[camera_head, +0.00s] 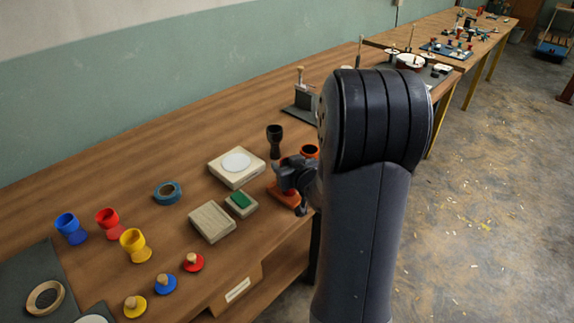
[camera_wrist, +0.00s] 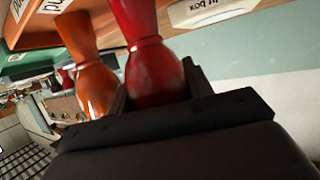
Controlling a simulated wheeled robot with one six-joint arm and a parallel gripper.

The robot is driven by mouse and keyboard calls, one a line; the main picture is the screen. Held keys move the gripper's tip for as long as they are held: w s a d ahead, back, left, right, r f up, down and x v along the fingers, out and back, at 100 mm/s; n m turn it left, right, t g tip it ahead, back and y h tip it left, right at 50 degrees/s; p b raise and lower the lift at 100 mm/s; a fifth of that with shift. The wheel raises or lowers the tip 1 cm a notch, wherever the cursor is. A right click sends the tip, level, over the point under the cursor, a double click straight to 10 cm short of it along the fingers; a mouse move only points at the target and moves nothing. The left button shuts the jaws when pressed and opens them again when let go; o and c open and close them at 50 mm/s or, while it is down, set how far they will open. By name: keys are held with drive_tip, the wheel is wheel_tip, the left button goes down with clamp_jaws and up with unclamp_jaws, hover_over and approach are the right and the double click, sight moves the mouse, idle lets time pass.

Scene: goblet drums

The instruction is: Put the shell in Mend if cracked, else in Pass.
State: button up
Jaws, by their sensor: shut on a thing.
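In the wrist view, my gripper (camera_wrist: 155,95) is shut on a glossy dark red goblet-shaped shell (camera_wrist: 147,62). An orange goblet shell (camera_wrist: 90,68) stands right beside it. No crack shows on the side of the red shell that I see; its far side and ends are hidden. In the head view, my gripper (camera_head: 292,178) is at the bench edge, partly covered by my arm. An orange-red rim (camera_head: 309,150) shows just behind it; I cannot tell which shell this is. An orange tray (camera_head: 286,194) lies below. The wrist view shows orange surfaces with partly cut-off white labels (camera_wrist: 50,6).
A black goblet (camera_head: 275,140) stands close behind my gripper. A white-topped scale (camera_head: 236,167), a green pad (camera_head: 241,200) and a wooden block (camera_head: 211,221) lie to the left. Blue (camera_head: 70,229), red (camera_head: 108,223) and yellow (camera_head: 135,245) goblets stand further left.

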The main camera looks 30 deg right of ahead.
drive_tip(key=o, duration=0.8)
drive_tip(key=shift+s+r+p, duration=0.1)
drive_tip(key=shift+r+p, duration=0.15)
drive_tip(key=shift+p, duration=0.05)
drive_tip(key=p+v, duration=0.1)
drive_tip(key=v, duration=1)
drive_tip(key=shift+s+p, duration=0.3)
drive_tip(key=shift+s, duration=0.1)
drive_tip(key=shift+w+r, duration=0.1)
